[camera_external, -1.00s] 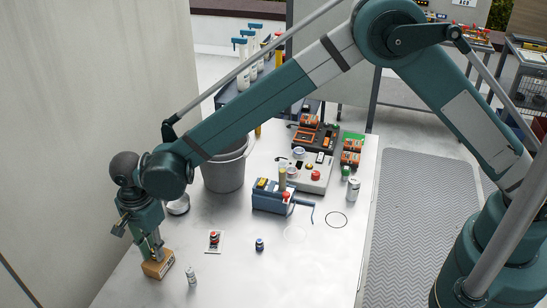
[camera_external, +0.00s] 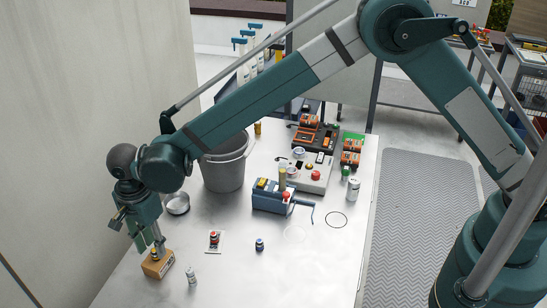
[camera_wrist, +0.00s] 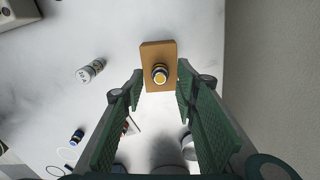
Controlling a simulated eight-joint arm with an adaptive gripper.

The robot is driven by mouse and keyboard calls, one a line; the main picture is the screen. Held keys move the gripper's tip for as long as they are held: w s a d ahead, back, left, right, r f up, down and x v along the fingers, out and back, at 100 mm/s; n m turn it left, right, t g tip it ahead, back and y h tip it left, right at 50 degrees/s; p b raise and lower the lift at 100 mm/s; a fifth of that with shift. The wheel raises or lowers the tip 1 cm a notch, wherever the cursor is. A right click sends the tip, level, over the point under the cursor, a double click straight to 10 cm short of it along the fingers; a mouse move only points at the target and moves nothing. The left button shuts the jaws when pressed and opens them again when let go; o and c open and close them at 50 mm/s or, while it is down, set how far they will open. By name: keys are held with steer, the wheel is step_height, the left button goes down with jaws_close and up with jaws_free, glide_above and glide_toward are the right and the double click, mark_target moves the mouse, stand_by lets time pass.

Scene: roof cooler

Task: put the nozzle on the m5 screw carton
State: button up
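The m5 screw carton (camera_external: 158,266) is a small brown box at the table's lower left; it also shows in the wrist view (camera_wrist: 150,56). A small round piece with a yellow top and a dark ring, apparently the nozzle (camera_wrist: 160,74), stands on the carton; its top is just visible in the external view (camera_external: 155,253). My gripper (camera_external: 152,243) is just above the carton. In the wrist view my gripper (camera_wrist: 160,80) has its fingers spread wide, with clear space between them and the round piece. Nothing is held.
A small white cylinder (camera_external: 191,276) lies close right of the carton. A grey bucket (camera_external: 224,170) and a round metal dish (camera_external: 177,204) are behind. A wall stands at left.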

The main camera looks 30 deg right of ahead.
mark_target(154, 249)
step_height(154, 249, up, 10)
stand_by(0.5)
steer(key=shift+f, duration=0.1)
stand_by(0.4)
stand_by(0.4)
